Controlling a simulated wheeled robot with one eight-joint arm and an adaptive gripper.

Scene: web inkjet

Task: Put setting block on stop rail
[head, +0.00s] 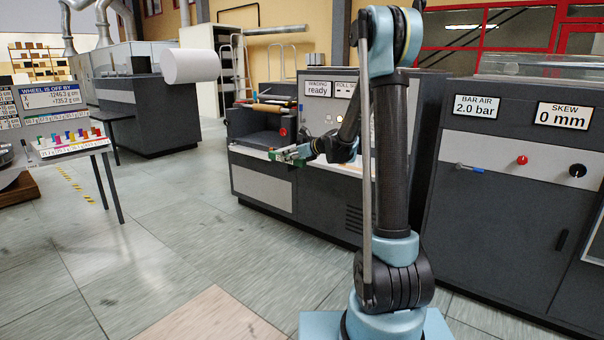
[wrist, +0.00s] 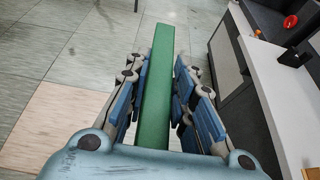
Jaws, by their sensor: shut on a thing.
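A long green bar, which I take to be the setting block (wrist: 157,85), lies lengthwise between the finger pads of my gripper (wrist: 160,90) in the wrist view. The gripper is shut on it, and its far end sticks out past the fingers. In the head view my gripper (head: 288,154) is small, held in front of the dark winding machine (head: 262,190), with bits of green showing at it. The wrist view shows floor beyond the block. I cannot make out for certain which part is the stop rail.
The winding machine's "ready" sign (head: 317,89) stands behind my arm. A cabinet with "BAR AIR" and "SKEW" signs (head: 565,116) is at the right. A table with coloured pieces (head: 70,150) is at the left. The floor (head: 170,235) between is clear.

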